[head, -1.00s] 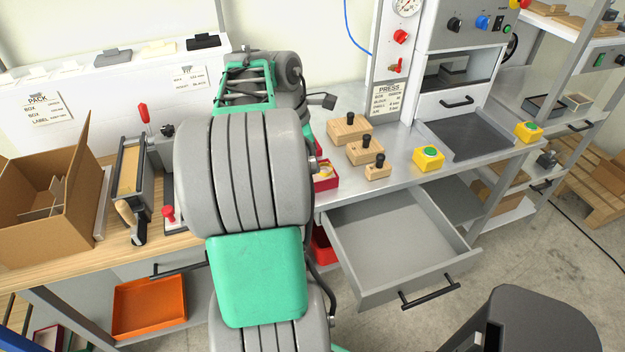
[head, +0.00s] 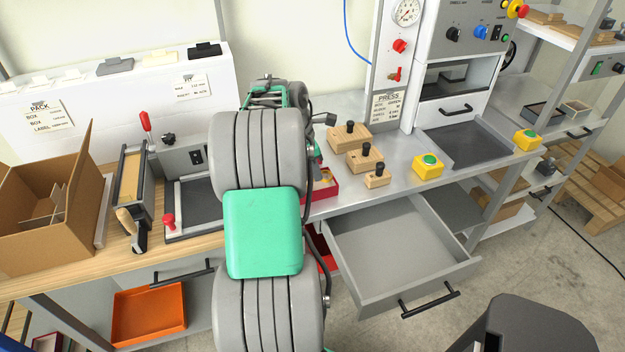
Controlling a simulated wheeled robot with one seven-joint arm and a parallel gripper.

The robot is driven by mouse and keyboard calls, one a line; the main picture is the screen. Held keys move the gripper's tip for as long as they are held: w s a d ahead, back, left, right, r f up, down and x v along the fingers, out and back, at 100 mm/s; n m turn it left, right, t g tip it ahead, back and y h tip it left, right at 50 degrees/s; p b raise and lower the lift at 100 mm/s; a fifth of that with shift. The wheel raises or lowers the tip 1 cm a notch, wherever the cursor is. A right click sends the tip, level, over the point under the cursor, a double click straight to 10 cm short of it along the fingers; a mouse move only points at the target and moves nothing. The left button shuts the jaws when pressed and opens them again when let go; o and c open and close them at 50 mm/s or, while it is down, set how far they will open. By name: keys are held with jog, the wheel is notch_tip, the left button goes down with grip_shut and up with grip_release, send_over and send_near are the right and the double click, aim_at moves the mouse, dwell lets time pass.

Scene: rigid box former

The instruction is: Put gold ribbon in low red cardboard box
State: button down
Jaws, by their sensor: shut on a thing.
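The low red box (head: 327,191) stands on the grey bench just right of my arm. Its left part is hidden behind my arm links. A small pale gold patch (head: 322,178) shows inside the box. I cannot tell whether it is the gold ribbon or something else. My arm reaches away across the bench, and its links cover the place where my gripper is. My gripper, its fingers and anything in them are hidden.
Wooden blocks with black knobs (head: 364,157) and a yellow button box (head: 428,166) stand right of the red box. An open grey drawer (head: 400,245) juts out below. A brown carton (head: 40,225) and an orange tray (head: 150,315) are at left.

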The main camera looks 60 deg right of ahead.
aim_at(313, 180)
jog(key=f, duration=0.4)
jog(key=shift+w+d, duration=0.1)
jog(key=shift+w, duration=0.3)
jog(key=c, duration=1.5)
grip_release()
jog(key=shift+f, duration=0.1)
